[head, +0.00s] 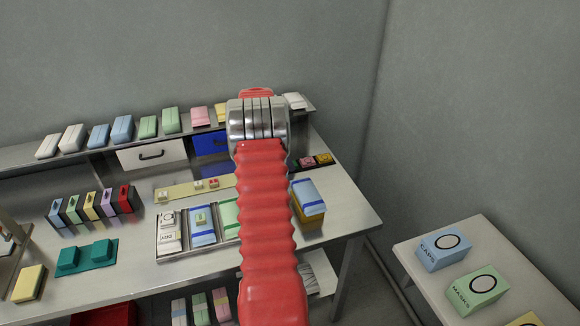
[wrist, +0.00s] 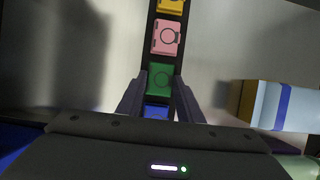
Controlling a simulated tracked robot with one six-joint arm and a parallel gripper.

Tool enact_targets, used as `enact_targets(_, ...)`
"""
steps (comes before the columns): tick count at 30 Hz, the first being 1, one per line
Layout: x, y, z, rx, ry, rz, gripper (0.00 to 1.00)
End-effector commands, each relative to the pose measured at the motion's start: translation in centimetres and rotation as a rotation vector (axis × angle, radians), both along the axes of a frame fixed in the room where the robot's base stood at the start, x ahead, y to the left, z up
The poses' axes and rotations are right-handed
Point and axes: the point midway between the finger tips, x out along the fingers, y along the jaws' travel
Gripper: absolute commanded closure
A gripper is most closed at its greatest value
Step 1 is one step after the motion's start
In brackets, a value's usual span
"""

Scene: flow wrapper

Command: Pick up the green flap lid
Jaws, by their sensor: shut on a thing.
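The green flap lid (wrist: 160,80) is in the middle of the wrist view, in a dark strip holder between a pink lid (wrist: 166,38) and a blue lid (wrist: 157,111). My gripper (wrist: 160,74) has one finger on each side of the green lid and is shut on it. The lid still looks in line with its neighbours; I cannot tell whether it is lifted. In the head view my red arm hides the gripper and the green lid. The pink lid (head: 306,162) and a yellow lid (head: 323,158) show just right of the arm there.
A blue-and-yellow box (head: 308,202) stands close to the right of the strip; it also shows in the wrist view (wrist: 285,105). A shelf (head: 75,150) with coloured packs runs along the back. A tray (head: 190,256) of packs lies left of my arm.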

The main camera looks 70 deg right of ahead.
Motion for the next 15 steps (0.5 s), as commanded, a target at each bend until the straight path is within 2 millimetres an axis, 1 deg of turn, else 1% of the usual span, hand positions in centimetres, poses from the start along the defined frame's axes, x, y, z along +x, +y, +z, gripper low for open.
enact_targets(5,0.0,0.0,0.1,0.000,0.000,0.000,0.87)
enact_targets(8,0.0,0.0,0.4,0.000,0.000,0.000,0.87)
enact_targets(11,0.0,0.0,1.3,-0.002,0.000,-0.001,0.87)
enact_targets(15,0.0,-0.1,3.4,-0.003,-0.002,-0.001,0.87)
